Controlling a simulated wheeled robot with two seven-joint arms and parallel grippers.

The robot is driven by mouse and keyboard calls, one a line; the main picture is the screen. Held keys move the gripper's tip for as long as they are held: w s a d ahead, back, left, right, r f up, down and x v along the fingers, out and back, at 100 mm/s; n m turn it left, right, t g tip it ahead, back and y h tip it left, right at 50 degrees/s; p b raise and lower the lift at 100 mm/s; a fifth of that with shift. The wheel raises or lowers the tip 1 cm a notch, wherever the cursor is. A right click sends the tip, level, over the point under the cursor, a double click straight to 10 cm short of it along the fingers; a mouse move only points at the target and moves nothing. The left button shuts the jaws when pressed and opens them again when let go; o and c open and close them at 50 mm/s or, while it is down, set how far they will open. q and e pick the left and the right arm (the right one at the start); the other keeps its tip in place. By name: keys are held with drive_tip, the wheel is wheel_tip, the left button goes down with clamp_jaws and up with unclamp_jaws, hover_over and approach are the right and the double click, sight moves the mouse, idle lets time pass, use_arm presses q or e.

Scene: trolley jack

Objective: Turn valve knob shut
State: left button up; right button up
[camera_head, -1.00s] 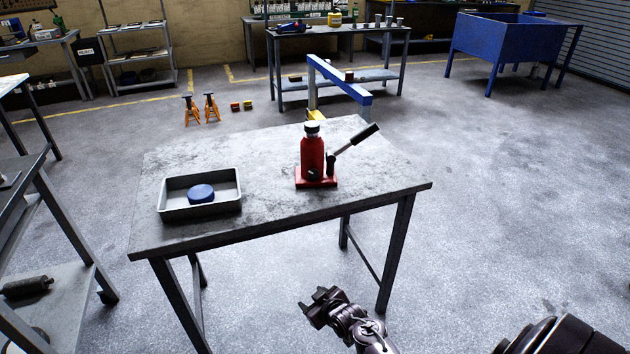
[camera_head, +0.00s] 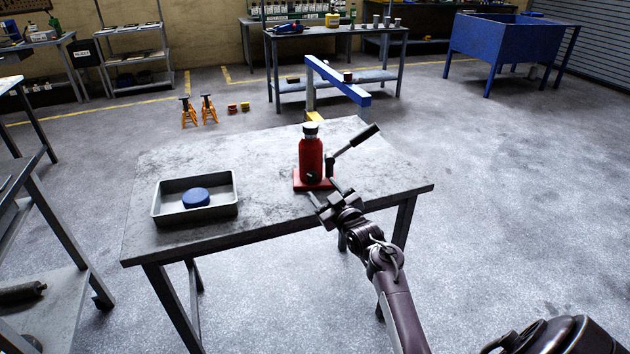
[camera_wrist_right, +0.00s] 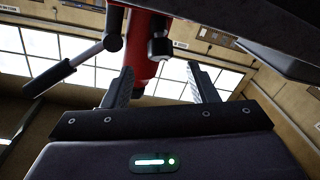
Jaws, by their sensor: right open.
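The red bottle jack (camera_head: 311,158) stands upright on its red base near the front right of the grey worktable (camera_head: 262,160). Its dark valve knob (camera_head: 311,176) is small and low on the side facing me. In the right wrist view the knob (camera_wrist_right: 160,47) points towards the hand, slightly beyond the fingertips and roughly centred between them. My right gripper (camera_head: 325,191) is open and empty at the table's front edge, just in front of the jack base. Its two fingers (camera_wrist_right: 160,76) are spread apart in the wrist view and do not visibly touch the knob. My left gripper is out of view.
The jack's handle (camera_head: 356,146) slants up to the right. A grey tray (camera_head: 197,217) with a blue round item (camera_head: 196,198) lies on the table's left. The tabletop between tray and jack is clear. A blue crane arm (camera_head: 340,79) stands behind the table.

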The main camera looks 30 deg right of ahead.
sight(314, 180)
drive_tip(key=w, duration=0.6)
drive_tip(key=shift+d, duration=0.4)
drive_tip(key=c, duration=1)
